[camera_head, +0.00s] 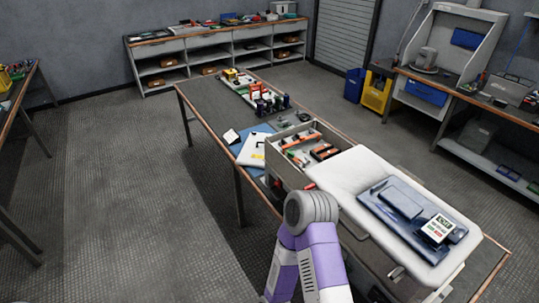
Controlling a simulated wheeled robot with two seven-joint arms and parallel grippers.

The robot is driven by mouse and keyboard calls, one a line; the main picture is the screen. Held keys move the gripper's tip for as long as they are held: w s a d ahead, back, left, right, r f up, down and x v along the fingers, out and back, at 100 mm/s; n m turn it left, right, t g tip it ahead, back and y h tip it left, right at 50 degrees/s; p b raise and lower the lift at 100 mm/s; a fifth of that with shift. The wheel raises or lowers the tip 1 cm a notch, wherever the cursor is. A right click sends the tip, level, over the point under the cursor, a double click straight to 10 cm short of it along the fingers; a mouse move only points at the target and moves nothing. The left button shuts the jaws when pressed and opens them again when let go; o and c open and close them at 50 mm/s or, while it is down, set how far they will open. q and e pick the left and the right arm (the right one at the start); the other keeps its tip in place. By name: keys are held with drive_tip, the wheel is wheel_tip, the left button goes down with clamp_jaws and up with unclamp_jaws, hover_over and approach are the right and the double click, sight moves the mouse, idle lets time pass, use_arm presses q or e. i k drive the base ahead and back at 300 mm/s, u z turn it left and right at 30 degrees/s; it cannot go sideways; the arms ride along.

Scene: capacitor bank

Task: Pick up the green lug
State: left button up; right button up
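An open box (268,166) stands on the long table and holds several orange and dark parts and some small pieces. A tiny green spot (284,142) shows near its left side; it is too small to tell whether this is the green lug. One of my arms, purple and white with a grey joint, rises from the bottom middle in front of the table.
The long table (205,100) also bears a tray of parts (238,82), white sheets (252,150) and a pale padded case (345,172) with a blue tray (385,210). Shelves (165,65) line the back wall; a workbench (430,80) stands right. The left floor is clear.

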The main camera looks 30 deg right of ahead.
sight(295, 159)
drive_tip(key=i, duration=3.2)
drive_tip(key=z, duration=1.7)
